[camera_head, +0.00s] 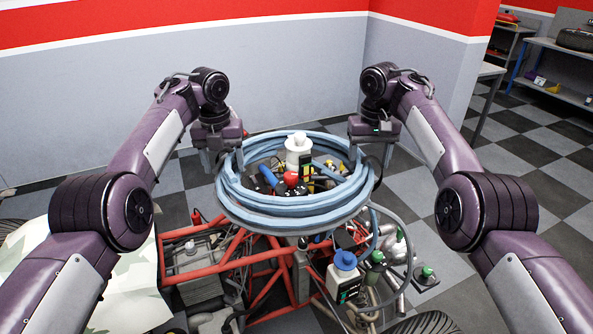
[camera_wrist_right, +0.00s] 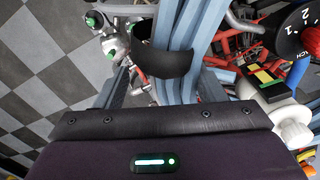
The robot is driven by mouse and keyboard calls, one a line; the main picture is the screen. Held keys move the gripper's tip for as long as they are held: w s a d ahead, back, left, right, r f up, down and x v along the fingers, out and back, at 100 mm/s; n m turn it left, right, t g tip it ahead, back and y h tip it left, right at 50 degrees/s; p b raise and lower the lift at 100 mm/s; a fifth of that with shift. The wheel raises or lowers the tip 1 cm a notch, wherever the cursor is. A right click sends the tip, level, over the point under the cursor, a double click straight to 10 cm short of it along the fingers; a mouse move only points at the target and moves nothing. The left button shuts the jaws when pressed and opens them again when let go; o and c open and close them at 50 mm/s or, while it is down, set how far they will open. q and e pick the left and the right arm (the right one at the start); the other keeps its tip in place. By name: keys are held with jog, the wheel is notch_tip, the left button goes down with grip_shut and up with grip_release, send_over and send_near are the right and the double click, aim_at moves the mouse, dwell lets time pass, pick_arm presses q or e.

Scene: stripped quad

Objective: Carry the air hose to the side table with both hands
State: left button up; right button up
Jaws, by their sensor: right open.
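The air hose (camera_head: 235,203) is a light blue coil lying on top of the stripped quad, at the middle of the head view. It also shows in the right wrist view (camera_wrist_right: 207,28) as pale blue strands. My left gripper (camera_head: 222,158) points down at the coil's left rim, fingers apart. My right gripper (camera_head: 371,156) is open over the coil's right rim, with hose strands below and between its fingers in the wrist view. I cannot tell whether the fingers touch the hose. A grey table (camera_head: 490,70), partly hidden by the wall, stands at the upper right.
Inside the coil are a white bottle (camera_head: 298,146) and several small parts. The quad's red frame (camera_head: 270,255) lies below, with a blue-capped container (camera_head: 343,272) at its right. Shelving (camera_head: 560,45) stands at the far right. Checkered floor (camera_head: 530,150) is clear at the right.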

pick_arm(q)
notch_tip(320, 180, down, 2)
jog(key=shift+s+f, duration=0.1)
jog(key=shift+s, duration=0.05)
pick_arm(e)
notch_tip(320, 180, down, 2)
jog(key=shift+s+f, duration=0.1)
jog(key=shift+s, duration=0.05)
pick_arm(q)
jog(key=shift+f, duration=0.1)
pick_arm(e)
jog(key=shift+f, duration=0.1)
pick_arm(q)
jog(key=shift+c, duration=0.4)
pick_arm(e)
jog(key=shift+c, duration=0.4)
pick_arm(q)
grip_shut()
pick_arm(e)
grip_shut()
pick_arm(q)
jog(key=shift+r, duration=0.2)
pick_arm(e)
jog(key=shift+r, duration=0.2)
